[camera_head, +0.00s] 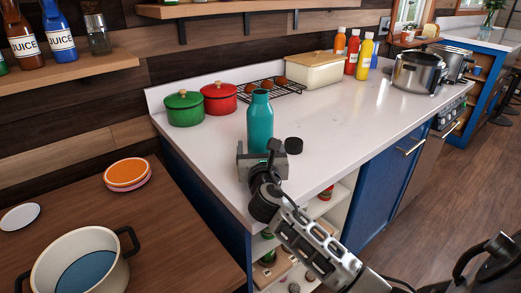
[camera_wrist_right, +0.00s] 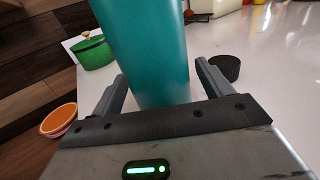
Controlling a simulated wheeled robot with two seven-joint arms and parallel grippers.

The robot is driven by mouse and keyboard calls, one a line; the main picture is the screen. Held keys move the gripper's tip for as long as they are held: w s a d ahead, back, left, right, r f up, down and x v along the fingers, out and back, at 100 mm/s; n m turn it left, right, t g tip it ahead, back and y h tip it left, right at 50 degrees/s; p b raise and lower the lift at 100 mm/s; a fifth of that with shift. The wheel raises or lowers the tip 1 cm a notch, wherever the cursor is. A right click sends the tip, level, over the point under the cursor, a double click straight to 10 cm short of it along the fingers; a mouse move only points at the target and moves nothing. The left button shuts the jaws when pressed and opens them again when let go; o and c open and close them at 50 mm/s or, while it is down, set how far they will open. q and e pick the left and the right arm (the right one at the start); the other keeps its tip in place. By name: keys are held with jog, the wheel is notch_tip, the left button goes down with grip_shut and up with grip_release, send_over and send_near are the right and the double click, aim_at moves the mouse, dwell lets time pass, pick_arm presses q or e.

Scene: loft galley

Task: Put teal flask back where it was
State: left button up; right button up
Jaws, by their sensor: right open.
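The teal flask (camera_head: 260,122) stands upright on the white counter, near its front left corner. It fills the middle of the right wrist view (camera_wrist_right: 145,50). My right gripper (camera_head: 262,150) is at the flask's lower part. In the wrist view its two fingers (camera_wrist_right: 160,92) are spread on either side of the flask, with a visible gap at the right finger. The flask's base is partly hidden behind the gripper. A black round cap (camera_head: 293,145) lies on the counter just right of the flask; it also shows in the wrist view (camera_wrist_right: 225,68).
Green (camera_head: 184,108) and red (camera_head: 219,98) lidded pots stand behind the flask, beside a wire rack (camera_head: 285,91) and cream box (camera_head: 315,70). Sauce bottles (camera_head: 364,55) and a steel pot (camera_head: 415,72) are farther right. The counter's middle (camera_head: 350,110) is clear. A cream pot (camera_head: 50,270) stands lower left.

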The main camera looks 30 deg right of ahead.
jog(key=shift+r, duration=0.25)
jog(key=v, duration=1.1)
jog(key=shift+s+a, duration=0.15)
jog(key=shift+s, duration=0.1)
jog(key=shift+s+a, duration=0.1)
jog(key=shift+s, duration=0.15)
